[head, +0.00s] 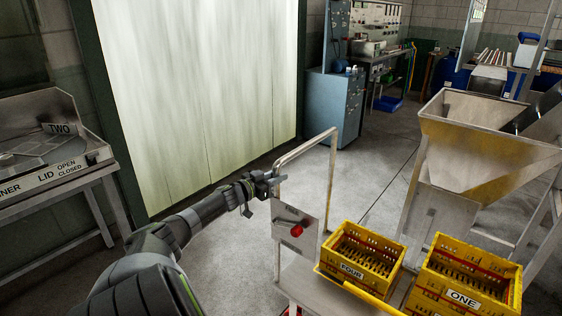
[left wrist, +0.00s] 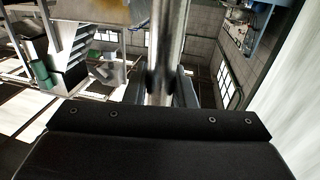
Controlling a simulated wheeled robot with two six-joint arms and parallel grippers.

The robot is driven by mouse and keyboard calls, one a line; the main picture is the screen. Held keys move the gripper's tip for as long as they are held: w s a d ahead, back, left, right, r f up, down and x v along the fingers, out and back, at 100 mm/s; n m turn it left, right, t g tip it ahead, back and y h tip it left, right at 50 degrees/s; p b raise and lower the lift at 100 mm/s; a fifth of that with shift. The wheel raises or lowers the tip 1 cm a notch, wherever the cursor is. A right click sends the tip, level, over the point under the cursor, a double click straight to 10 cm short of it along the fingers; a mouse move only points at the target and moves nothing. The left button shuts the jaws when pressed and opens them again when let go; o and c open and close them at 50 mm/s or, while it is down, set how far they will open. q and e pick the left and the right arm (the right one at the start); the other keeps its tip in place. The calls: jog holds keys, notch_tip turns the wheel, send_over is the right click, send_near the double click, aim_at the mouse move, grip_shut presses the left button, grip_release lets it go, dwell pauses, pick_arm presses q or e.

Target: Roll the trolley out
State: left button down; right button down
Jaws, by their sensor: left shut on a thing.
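The trolley has an upright metal push handle (head: 333,165), a grey panel (head: 291,228) with a red knob (head: 297,231), and a flat metal deck (head: 303,276). It stands in the lower middle of the head view. My left gripper (head: 272,182) is shut on the near upright of the trolley handle, close to its top bend. In the left wrist view the handle bar (left wrist: 168,45) runs between the fingers. The trolley's lower part is cut off. My right gripper is not in view.
A steel hopper (head: 480,150) on legs stands right, behind the crates. A bench marked TWO (head: 45,155) is at the left. A pale strip curtain or door (head: 200,90) and blue cabinet (head: 335,105) stand behind. Open floor (head: 370,165) lies between cabinet and hopper.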

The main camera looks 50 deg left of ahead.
pick_arm(q)
jog(key=c, duration=1.2)
grip_release()
jog(key=shift+c, duration=0.2)
jog(key=s+p, duration=0.3)
jog(key=s, duration=1.4)
jog(key=shift+s+d+p, duration=0.25)
jog(key=shift+d+p, duration=0.05)
jog(key=shift+p, duration=0.1)
